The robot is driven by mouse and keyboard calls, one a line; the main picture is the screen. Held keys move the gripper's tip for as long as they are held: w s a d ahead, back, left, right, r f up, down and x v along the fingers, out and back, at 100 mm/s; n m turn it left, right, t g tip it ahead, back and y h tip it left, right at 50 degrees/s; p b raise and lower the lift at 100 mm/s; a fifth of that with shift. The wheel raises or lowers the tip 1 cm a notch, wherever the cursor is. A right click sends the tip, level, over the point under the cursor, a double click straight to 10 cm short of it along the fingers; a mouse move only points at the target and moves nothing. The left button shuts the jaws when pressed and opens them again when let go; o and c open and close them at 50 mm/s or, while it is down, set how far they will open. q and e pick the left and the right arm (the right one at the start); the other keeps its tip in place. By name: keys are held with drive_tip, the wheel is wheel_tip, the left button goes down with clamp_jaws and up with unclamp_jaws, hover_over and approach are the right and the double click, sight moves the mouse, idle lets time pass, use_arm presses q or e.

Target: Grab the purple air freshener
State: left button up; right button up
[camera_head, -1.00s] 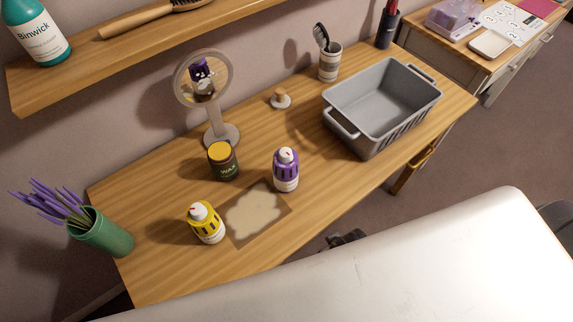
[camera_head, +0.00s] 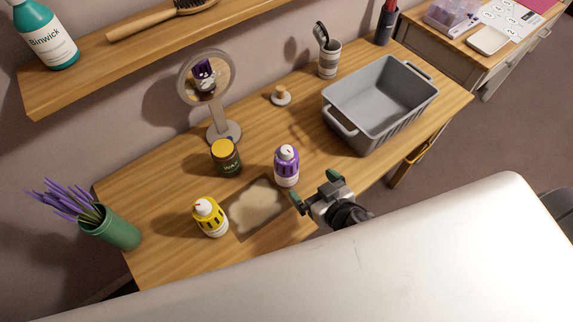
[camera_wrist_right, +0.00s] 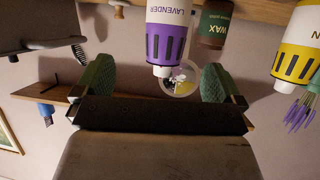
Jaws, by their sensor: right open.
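The purple air freshener (camera_head: 286,167) stands upright on the wooden table, with a white cap and purple body. In the right wrist view the purple air freshener (camera_wrist_right: 167,38) appears upside down, labelled LAVENDER, ahead of the fingers and between them. My right gripper (camera_head: 313,191) is open and empty at the table's front edge, just right of and nearer than the bottle, apart from it. In the wrist view its green-padded fingers (camera_wrist_right: 157,84) are spread wide. My left gripper is not in view.
A yellow bottle (camera_head: 210,217) and a dark wax jar (camera_head: 226,160) stand left of the purple one. A round mirror (camera_head: 224,133) is behind; a grey bin (camera_head: 345,130) stands to the right.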

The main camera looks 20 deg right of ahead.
sight(293, 172)
drive_tip(key=shift+y, duration=0.3)
drive_tip(key=x, duration=0.5)
drive_tip(key=shift+w+a+f+p, duration=0.2)
drive_tip(key=shift+w+a+p, duration=0.05)
drive_tip(key=shift+a+p, duration=0.15)
drive_tip(key=shift+w+a+f, duration=0.1)
drive_tip(key=shift+w+f, duration=0.05)
drive_tip(key=shift+w, duration=0.4)
drive_tip(key=p+x, duration=0.1)
drive_tip(key=x, duration=0.3)
drive_tip(key=shift+f, duration=0.1)
drive_tip(key=c, duration=1.1)
